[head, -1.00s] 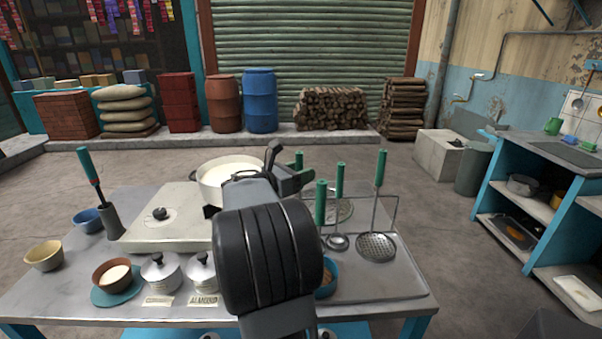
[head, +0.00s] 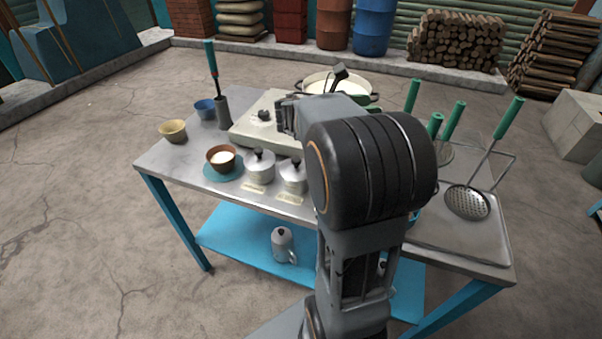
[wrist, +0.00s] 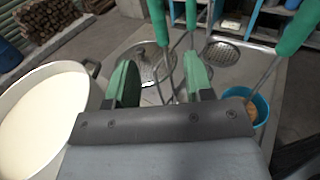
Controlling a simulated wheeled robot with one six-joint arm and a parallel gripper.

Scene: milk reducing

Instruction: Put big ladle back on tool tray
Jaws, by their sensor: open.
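My gripper (wrist: 161,82) is open, its green fingers apart. In the wrist view, thin tool shafts appear between and beyond the fingers; none is gripped. Several green-handled tools stand at the tool tray (head: 455,238) on the table's right side. One handle (wrist: 158,20) is ahead of the left finger, another (wrist: 190,12) is beside it, and a third (wrist: 295,25) leans at the right. A perforated skimmer (head: 468,203) rests on the tray. I cannot tell which handle is the big ladle's; its bowl is not clearly visible. My arm hides part of the tray in the head view.
A wide pot of milk (wrist: 40,125) stands left of my gripper. A blue bowl (wrist: 258,106) with brown contents is at its right. Lidded canisters (head: 259,165), a brown bowl (head: 221,158) and a yellow bowl (head: 173,131) occupy the table's left front. Open floor lies left of the table.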

